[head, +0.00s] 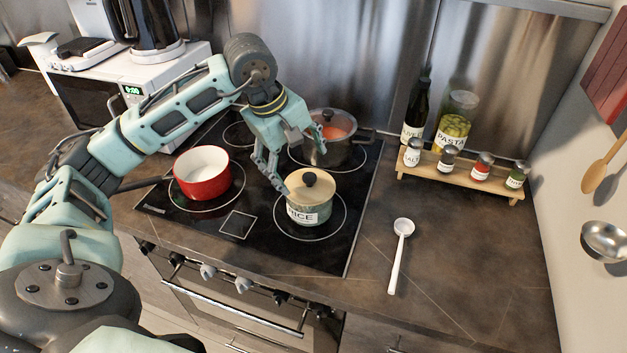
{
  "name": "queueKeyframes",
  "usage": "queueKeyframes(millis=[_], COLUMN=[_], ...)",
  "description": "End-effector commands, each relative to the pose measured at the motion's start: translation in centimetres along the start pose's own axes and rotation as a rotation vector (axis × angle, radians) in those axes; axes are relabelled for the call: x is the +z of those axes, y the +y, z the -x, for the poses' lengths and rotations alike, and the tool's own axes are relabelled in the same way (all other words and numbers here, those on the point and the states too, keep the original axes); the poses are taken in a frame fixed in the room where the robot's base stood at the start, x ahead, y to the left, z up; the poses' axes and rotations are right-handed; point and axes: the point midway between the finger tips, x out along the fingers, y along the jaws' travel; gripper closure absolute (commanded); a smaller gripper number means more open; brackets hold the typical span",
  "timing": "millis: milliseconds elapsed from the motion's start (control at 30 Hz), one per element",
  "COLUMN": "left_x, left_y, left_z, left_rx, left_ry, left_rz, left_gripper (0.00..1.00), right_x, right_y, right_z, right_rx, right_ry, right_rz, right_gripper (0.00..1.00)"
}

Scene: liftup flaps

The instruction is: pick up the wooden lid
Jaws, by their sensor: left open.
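The wooden lid (301,190) with a dark round knob (309,178) sits on a jar labelled RICE (307,214). The jar stands upright on the front right ring of the black stovetop. My left gripper (298,161) is open and empty, just above and behind the lid, to the upper left of the knob. One finger hangs close to the lid's left edge; I cannot tell whether it touches. My right gripper is not in view.
A red pot (203,187) stands left of the jar, and a steel pot (334,152) with orange contents stands behind it. A white ladle (400,255) lies on the counter at the right. A wooden spice rack (440,178) stands further back. The front right counter is mostly clear.

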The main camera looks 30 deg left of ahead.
Motion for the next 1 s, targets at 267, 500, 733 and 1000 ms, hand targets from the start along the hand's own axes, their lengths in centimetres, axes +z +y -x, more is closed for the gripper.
queueKeyframes(millis=[267, 500, 733, 1000], left_x=[-0.8, -0.7, -0.8, -0.8], left_y=[-0.5, -0.9, -0.9, -0.9], left_z=[-2.2, -5.3, -7.5, -7.5], left_rx=[-0.02, -0.021, -0.016, -0.015], left_ry=[0.022, 0.019, 0.021, 0.021], left_rz=[-0.003, -0.003, -0.003, -0.003], left_gripper=[0.2, 0.2, 0.2, 0.27], right_x=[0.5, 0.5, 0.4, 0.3], right_y=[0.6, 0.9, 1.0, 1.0], right_z=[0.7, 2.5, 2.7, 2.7], right_rx=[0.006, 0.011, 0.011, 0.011], right_ry=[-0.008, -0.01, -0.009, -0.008], right_rz=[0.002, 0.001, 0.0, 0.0], right_gripper=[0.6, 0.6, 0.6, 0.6])
